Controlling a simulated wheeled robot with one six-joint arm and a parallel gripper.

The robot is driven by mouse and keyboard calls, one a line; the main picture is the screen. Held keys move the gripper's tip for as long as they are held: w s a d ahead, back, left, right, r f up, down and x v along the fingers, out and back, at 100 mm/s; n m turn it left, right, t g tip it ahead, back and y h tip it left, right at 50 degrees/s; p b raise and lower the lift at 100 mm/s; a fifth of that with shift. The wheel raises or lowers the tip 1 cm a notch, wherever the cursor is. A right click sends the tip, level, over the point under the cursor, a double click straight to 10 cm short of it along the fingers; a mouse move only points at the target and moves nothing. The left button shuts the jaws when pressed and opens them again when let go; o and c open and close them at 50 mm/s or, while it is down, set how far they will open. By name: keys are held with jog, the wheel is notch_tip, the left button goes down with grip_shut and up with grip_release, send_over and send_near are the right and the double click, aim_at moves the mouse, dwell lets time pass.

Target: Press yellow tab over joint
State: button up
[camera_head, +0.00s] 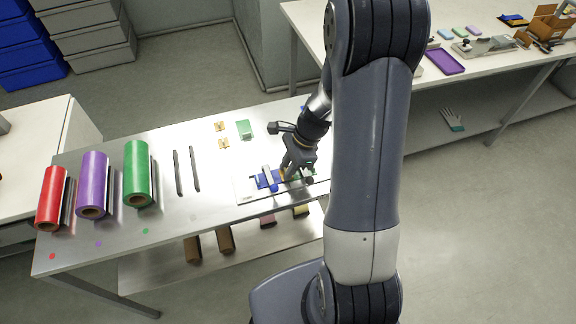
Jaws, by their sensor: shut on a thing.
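My gripper (292,172) points down over a white board (246,196) at the right part of the metal table. It is shut on a small yellow tab (283,173), of which only a sliver shows at the fingers. A blue sheet (263,181) lies on the board just left of the gripper, with a blue-and-grey roller-like piece near it. Green material shows right of the fingers. The joint is hidden by the gripper or too small to make out, so I cannot tell whether the tab touches it.
Small tan pieces (224,144) and a green block (244,129) lie behind. My arm hides the table's right end.

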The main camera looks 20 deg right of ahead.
jog(key=o, duration=1)
jog(key=v, duration=1)
jog(key=shift+d+r, duration=0.15)
jog(key=shift+r, duration=0.2)
jog(key=shift+f, duration=0.1)
jog(key=x, duration=1)
jog(key=shift+f, duration=0.3)
jog(key=shift+r, duration=0.1)
